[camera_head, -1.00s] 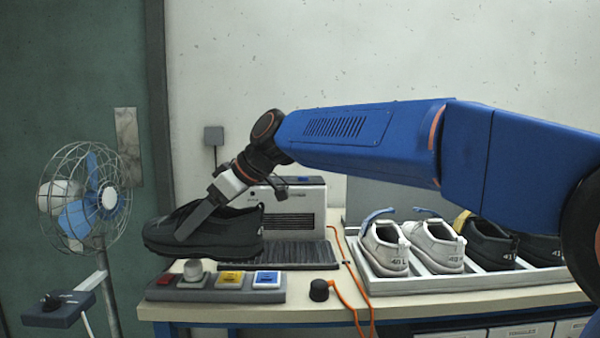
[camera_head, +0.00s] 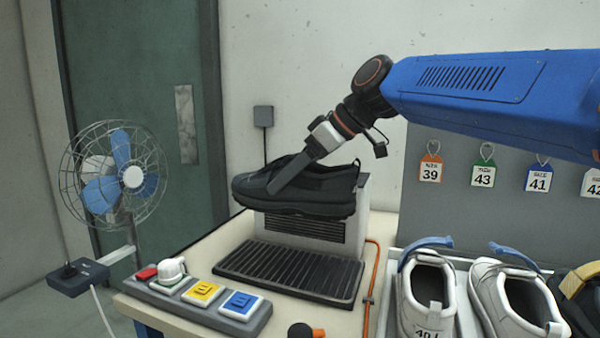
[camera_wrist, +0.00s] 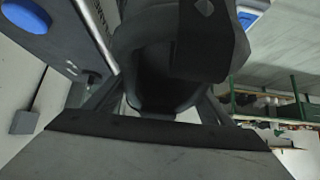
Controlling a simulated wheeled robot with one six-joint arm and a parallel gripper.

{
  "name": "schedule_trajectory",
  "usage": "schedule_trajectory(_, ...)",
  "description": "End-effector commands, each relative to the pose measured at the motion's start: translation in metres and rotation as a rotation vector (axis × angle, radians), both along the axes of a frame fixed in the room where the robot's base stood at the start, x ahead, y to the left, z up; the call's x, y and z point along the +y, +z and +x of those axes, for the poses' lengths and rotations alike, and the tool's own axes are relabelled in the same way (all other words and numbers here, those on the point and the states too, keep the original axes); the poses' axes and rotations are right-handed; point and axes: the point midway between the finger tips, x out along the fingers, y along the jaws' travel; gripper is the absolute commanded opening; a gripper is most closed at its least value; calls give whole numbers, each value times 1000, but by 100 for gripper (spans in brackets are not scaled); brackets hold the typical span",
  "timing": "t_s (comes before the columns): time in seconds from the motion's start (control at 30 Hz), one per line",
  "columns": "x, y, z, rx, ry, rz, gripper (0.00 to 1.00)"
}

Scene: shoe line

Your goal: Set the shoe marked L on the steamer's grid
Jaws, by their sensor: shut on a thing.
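A black shoe (camera_head: 318,196) hangs level in my gripper (camera_head: 283,178), toe to the left. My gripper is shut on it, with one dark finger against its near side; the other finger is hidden. The shoe fills the top middle of the wrist view (camera_wrist: 170,75). No L mark is readable on it. The steamer's grid (camera_head: 290,271) is a dark ribbed plate, bare and fully in view. The steamer's body (camera_head: 368,205) stands behind it. The shoe overlaps the body in the picture and appears above the grid, with a visible gap.
A button panel (camera_head: 196,302) lies in front of the grid. A fan (camera_head: 110,188) stands left. A rack (camera_head: 462,262) with white and black shoes is at right. An orange cable (camera_head: 370,285) runs right of the grid. Size tags (camera_head: 430,172) hang on a grey board.

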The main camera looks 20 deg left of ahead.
Motion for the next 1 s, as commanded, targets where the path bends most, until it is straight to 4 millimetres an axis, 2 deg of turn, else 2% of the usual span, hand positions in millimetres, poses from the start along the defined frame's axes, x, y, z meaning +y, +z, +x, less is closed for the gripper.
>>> schedule_trajectory(1.0,0,-78,0,1,-1,0,40)
